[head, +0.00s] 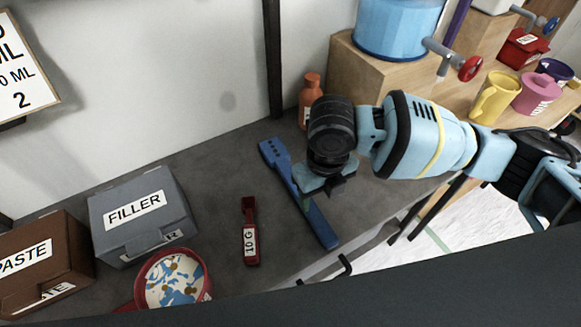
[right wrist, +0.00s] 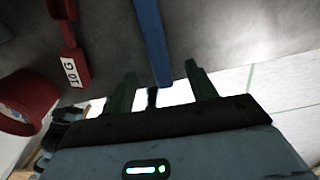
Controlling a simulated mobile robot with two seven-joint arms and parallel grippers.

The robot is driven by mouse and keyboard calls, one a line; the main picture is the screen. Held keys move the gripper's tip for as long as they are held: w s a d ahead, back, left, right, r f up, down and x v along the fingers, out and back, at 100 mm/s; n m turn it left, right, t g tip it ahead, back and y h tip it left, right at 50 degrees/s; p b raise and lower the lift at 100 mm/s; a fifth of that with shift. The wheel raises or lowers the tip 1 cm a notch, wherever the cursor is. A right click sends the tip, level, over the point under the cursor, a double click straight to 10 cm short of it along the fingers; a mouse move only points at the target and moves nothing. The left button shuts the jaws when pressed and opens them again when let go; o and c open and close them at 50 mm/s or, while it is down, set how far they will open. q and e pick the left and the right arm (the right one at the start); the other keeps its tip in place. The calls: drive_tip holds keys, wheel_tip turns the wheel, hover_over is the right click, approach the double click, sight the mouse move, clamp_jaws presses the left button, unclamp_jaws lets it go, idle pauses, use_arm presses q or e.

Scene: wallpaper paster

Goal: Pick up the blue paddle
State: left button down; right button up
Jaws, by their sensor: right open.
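The blue paddle (head: 316,217) lies flat on the grey counter, with a wider end holding several small holes at the back and its other end near the counter's front edge. In the right wrist view the blue paddle (right wrist: 152,40) runs down towards the space between the fingers. My right gripper (head: 318,196) is open above the paddle and hides part of its middle; its two fingers also show in the right wrist view (right wrist: 160,85), one on each side of the paddle's end. I cannot tell whether they touch it. My left gripper is not in view.
A red scoop marked 10 G (head: 250,222) lies left of the paddle. A grey FILLER box (head: 108,212), a brown PASTE box (head: 75,262) and a red round pan (head: 205,275) are further left. An orange bottle (head: 311,88) stands behind my right gripper.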

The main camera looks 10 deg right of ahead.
sight(315, 213)
drive_tip(key=shift+s+f, duration=0.1)
drive_tip(key=shift+s, duration=0.1)
drive_tip(key=shift+s+f, duration=0.1)
drive_tip(key=shift+f, duration=1.2)
drive_tip(key=f, duration=0.5)
drive_tip(key=shift+w+a, duration=0.25)
drive_tip(key=shift+w, duration=0.15)
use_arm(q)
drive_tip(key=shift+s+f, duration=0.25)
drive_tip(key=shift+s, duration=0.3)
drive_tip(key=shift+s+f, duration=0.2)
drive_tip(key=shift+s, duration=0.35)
use_arm(e)
drive_tip(key=shift+r, duration=0.1)
drive_tip(key=c, duration=1.1)
drive_tip(key=shift+o, duration=0.2)
